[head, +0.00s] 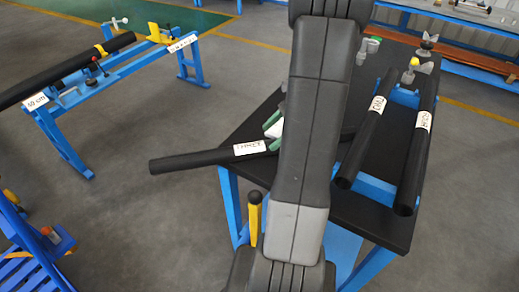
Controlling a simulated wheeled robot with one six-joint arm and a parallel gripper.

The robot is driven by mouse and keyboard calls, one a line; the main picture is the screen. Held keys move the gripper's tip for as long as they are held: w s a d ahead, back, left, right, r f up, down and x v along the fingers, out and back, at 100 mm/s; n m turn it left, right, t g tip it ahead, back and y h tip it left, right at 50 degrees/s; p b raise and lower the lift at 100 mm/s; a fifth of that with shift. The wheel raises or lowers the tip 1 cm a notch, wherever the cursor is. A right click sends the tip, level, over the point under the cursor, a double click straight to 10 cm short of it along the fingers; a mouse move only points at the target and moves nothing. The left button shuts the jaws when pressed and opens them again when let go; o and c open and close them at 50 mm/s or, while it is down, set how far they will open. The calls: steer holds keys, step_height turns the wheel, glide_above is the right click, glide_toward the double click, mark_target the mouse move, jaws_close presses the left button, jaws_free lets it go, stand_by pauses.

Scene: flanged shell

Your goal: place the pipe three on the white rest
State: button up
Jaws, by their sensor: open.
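Pipe three (205,158) is a black pipe with a white label. It reaches out to the left past the edge of the black table (255,115), and its right part is hidden behind my arm. My gripper (271,131) shows only as two green fingers at the left side of my arm, apart and close above the pipe near its label. A small white patch (277,129) shows between the fingers; I cannot tell whether it is the white rest. Whether the pipe touches a rest is hidden.
Two more labelled black pipes (364,130) (415,145) lie on the table's right side, near stands with green (373,42) and yellow (414,62) parts. A blue frame (65,125) at left holds another pipe (60,72). A yellow-handled post (254,215) stands before the table.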

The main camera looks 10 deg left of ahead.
mark_target(265, 143)
steer(key=shift+x, duration=2.7)
steer(key=shift+d+f, duration=0.1)
steer(key=shift+d, duration=0.1)
jaws_close()
